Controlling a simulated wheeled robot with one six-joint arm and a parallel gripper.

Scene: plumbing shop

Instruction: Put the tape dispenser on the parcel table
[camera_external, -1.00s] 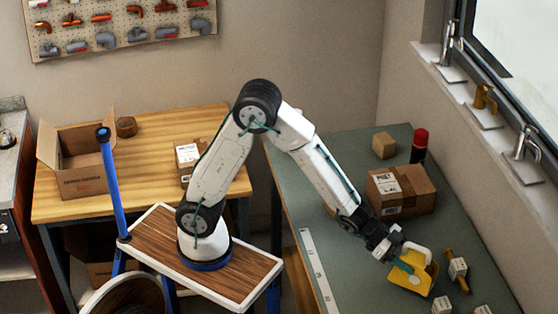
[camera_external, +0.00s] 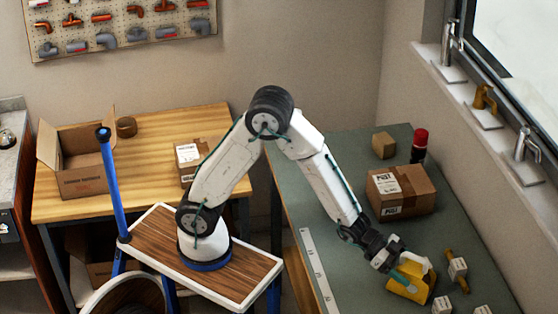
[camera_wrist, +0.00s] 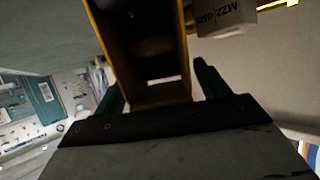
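The yellow tape dispenser (camera_external: 408,288), with a white part on top, is over the right-hand green table at its front. My gripper (camera_external: 404,279) is shut on it, with a green finger on each side. In the wrist view the dispenser (camera_wrist: 155,60) fills the space between the fingertips (camera_wrist: 157,85). I cannot tell whether it touches the tabletop. Two tables carry parcels: the wooden table (camera_external: 78,207) at back left has an open carton (camera_external: 82,178) and a small parcel (camera_external: 187,155); the green table (camera_external: 287,185) has a labelled parcel (camera_external: 400,190).
A small box (camera_external: 384,145) and a red-capped dark can (camera_external: 419,146) stand at the back of the green table. A brass fitting with a label (camera_external: 457,268) and small labelled blocks (camera_external: 441,305) lie right of the dispenser. A brown tape roll (camera_external: 126,127) is on the wooden table. Its middle has free room.

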